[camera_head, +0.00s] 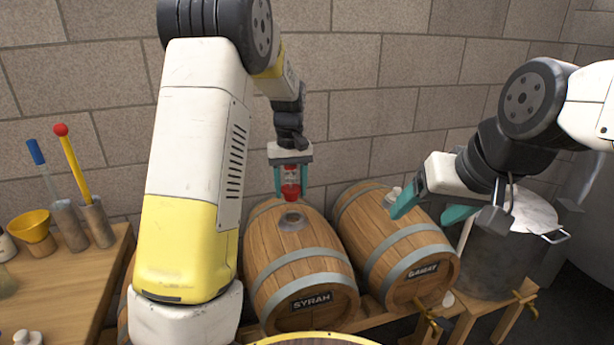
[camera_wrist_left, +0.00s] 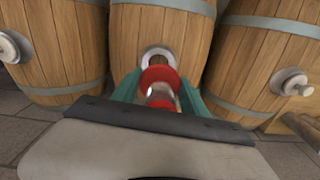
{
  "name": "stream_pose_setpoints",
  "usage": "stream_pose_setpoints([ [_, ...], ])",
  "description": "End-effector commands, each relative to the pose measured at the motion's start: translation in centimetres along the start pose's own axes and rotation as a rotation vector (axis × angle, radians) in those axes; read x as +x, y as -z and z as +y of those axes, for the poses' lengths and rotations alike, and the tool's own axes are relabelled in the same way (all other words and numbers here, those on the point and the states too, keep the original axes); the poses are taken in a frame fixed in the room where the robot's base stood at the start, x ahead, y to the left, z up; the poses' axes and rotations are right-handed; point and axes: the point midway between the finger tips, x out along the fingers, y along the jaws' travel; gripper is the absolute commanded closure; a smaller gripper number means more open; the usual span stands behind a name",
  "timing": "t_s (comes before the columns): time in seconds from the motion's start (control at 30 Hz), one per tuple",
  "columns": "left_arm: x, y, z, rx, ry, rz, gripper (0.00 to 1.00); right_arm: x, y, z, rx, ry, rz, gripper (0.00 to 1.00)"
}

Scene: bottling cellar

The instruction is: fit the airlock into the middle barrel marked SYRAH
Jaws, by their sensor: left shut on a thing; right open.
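The airlock (camera_head: 291,191), clear with red parts, is upright between the teal fingers of my left gripper (camera_head: 291,183), which is shut on it. The SYRAH barrel (camera_head: 298,268) lies on its side with its label on the front end. In the left wrist view the airlock (camera_wrist_left: 159,79) partly covers the fitting (camera_wrist_left: 157,55). My right gripper (camera_head: 432,208) is open and empty over the GAMAY barrel.
The GAMAY barrel (camera_head: 405,255) lies to the right, with a pale stopper (camera_head: 393,195) on top. A steel pot (camera_head: 500,255) stands further right. A wooden table (camera_head: 60,285) at left holds a yellow funnel (camera_head: 32,226) and brushes. My left arm hides the area left of SYRAH.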

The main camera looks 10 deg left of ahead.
Motion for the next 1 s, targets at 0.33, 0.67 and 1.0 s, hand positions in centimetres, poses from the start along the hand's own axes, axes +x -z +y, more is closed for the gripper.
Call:
stream_pose_setpoints([
  [0.33,1.6,0.0,0.1,-0.008,0.0,-0.002,0.89,0.0,0.0,0.0,0.0,0.0,0.0,0.27],
  [0.67,4.8,0.0,0.1,-0.006,0.001,-0.001,0.89,0.0,0.0,0.0,0.0,0.0,0.0,0.27],
  [1.0,6.2,0.1,0.1,-0.007,-0.001,0.0,0.89,0.0,0.0,0.0,0.0,0.0,0.0,0.27],
])
